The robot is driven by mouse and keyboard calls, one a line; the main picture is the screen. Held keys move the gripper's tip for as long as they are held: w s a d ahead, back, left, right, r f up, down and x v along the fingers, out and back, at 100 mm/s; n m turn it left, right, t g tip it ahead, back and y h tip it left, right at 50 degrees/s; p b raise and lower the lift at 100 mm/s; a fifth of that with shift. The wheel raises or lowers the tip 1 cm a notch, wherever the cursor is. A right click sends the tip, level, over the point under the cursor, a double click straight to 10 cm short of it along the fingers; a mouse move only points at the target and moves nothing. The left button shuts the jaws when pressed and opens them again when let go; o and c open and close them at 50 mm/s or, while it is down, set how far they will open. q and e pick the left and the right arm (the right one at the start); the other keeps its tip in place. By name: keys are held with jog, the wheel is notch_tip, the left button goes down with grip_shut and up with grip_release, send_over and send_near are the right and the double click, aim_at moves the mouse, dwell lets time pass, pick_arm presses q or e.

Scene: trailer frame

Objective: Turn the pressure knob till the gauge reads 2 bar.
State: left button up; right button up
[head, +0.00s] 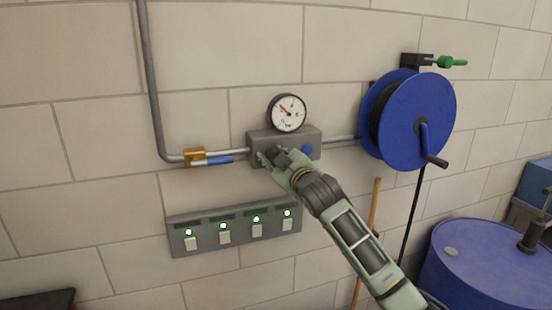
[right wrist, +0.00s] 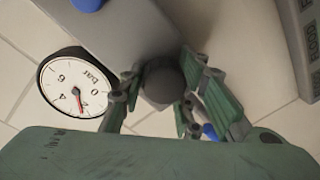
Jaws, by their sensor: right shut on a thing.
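The round white pressure gauge (head: 288,113) sits on top of a grey regulator block (head: 263,137) on the wall. In the right wrist view the gauge (right wrist: 75,88) shows its red needle pointing close to the 2 mark. The dark pressure knob (right wrist: 162,80) sticks out from the block, with the fingers of my right gripper (right wrist: 155,97) on both sides of it. In the head view my right gripper (head: 270,157) is at the block's front left and hides the knob. It is shut on the knob. My left gripper is not in view.
A blue knob (head: 308,150) is on the block's right side. A brass valve with a blue handle (head: 218,160) is on the pipe left. Below is a switch panel (head: 180,244) with green lights. A blue hose reel (head: 420,105) and blue drum (head: 480,262) stand right.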

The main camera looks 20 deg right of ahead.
jog(key=shift+d+r+n, duration=0.1)
jog(key=shift+r+n, duration=0.15)
jog(key=shift+n, duration=0.4)
jog(key=shift+r+n, duration=0.2)
jog(key=shift+n, duration=0.45)
jog(key=shift+r+n, duration=0.15)
jog(key=shift+n, duration=0.15)
jog(key=o, duration=0.8)
jog(key=shift+c, duration=0.2)
jog(key=o, duration=0.3)
jog(key=shift+f, duration=0.3)
jog(key=s+d, duration=0.1)
jog(key=s, duration=1.1)
jog(key=shift+r, duration=0.3)
